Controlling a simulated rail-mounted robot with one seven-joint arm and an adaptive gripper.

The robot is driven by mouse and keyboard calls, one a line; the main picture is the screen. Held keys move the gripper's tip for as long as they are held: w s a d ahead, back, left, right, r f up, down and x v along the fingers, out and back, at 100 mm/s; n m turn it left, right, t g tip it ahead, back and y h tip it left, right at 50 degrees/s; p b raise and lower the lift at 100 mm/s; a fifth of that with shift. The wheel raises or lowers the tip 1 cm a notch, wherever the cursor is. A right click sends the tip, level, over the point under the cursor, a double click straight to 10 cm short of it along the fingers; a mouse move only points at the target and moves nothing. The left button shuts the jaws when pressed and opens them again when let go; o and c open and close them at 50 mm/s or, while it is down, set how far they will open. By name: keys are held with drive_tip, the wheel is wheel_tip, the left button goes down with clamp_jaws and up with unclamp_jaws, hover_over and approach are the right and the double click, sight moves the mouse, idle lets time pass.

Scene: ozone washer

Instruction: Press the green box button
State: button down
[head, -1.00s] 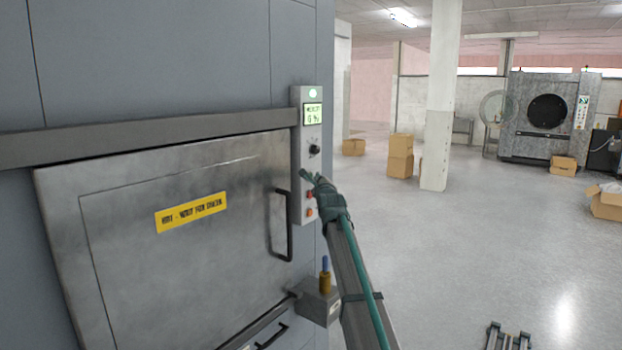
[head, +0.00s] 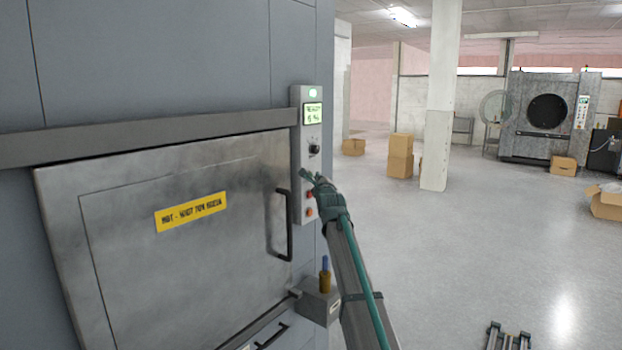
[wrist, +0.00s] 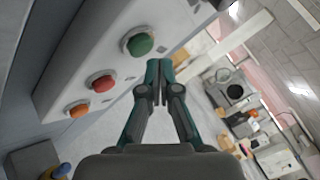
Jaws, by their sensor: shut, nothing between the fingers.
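The control panel (head: 297,150) is a narrow upright grey box beside the metal door. In the wrist view, its face carries a green button (wrist: 141,45), a red button (wrist: 103,83) and an orange button (wrist: 79,110) in a row. My gripper (wrist: 157,66) is shut and empty, its fingertips beside the green button, just to its right in that view. I cannot tell whether they touch it.
A door handle (head: 284,225) sticks out left of my gripper. A small grey box with a blue-tipped post (head: 324,275) stands below. Open floor lies right.

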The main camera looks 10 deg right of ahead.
drive_tip(key=shift+w+a, duration=0.1)
drive_tip(key=shift+a, duration=0.05)
drive_tip(key=shift+w+a+b, duration=0.2)
drive_tip(key=shift+b, duration=0.15)
drive_tip(key=shift+w+a+b, duration=0.3)
drive_tip(key=shift+a+b, duration=0.05)
drive_tip(key=shift+b, duration=0.1)
idle(0.7)
drive_tip(key=shift+d, duration=0.1)
drive_tip(key=shift+s+d, duration=0.6)
drive_tip(key=shift+s, duration=0.05)
idle(0.4)
drive_tip(key=shift+s+d+b, duration=0.45)
drive_tip(key=shift+s+d, duration=1.25)
drive_tip(key=shift+d, duration=0.1)
